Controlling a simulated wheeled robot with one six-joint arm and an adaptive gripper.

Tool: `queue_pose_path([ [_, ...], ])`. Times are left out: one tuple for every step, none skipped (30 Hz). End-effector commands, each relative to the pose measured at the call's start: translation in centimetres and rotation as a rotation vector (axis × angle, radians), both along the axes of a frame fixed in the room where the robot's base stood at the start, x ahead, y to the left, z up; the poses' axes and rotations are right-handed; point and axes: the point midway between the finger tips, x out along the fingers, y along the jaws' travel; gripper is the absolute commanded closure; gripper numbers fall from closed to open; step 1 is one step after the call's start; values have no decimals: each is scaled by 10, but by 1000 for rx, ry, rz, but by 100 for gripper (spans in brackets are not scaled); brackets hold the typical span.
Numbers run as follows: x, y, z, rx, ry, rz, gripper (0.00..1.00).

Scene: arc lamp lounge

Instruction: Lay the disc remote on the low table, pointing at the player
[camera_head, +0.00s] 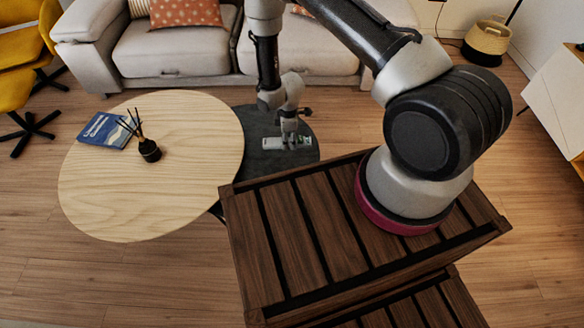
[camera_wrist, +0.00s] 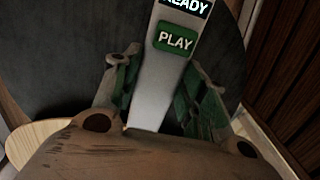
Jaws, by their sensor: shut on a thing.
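The disc remote appears to be a pale grey bar with a green PLAY label and a dark READY panel in the wrist view (camera_wrist: 150,82). It also shows in the head view (camera_head: 275,143), lying roughly level across the dark round table top (camera_head: 262,123). My gripper (camera_head: 288,137) is above this table and shut on the bar; its fingers also show on both sides of it in the wrist view (camera_wrist: 162,85). I cannot tell whether the bar touches the table. I cannot make out a player for certain in either view.
A light oval wooden table (camera_head: 190,190) overlaps the dark table's left side, with a blue book (camera_head: 105,130) and a black reed diffuser (camera_head: 149,150) on it. A grey sofa (camera_head: 178,50) stands behind. A white cabinet (camera_head: 555,95) and a basket (camera_head: 487,40) are at right.

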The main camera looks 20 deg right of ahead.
Motion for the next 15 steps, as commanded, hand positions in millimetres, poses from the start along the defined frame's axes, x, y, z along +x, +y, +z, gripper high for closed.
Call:
queue_pose_path([
  [5,-1,-5,-1,-1,-1,85],
  [7,-1,-10,-2,0,-1,85],
  [8,-1,-17,-3,1,-1,85],
  [8,-2,-24,-4,1,-2,85],
  [8,-2,-29,-4,1,-1,85],
  [8,-2,-37,-4,1,-2,85],
  [8,-2,-42,-3,1,0,85],
  [8,-1,-47,-3,1,-1,85],
  [8,-1,-51,-3,0,-2,85],
  [8,-1,-54,-3,0,-1,85],
  [8,-1,-56,-3,0,-1,85],
  [8,-1,-59,-3,0,-1,85],
  [8,-1,-61,-3,0,-1,85],
  [8,-1,-64,-3,0,0,85],
  [8,-1,-69,-3,1,0,85],
])
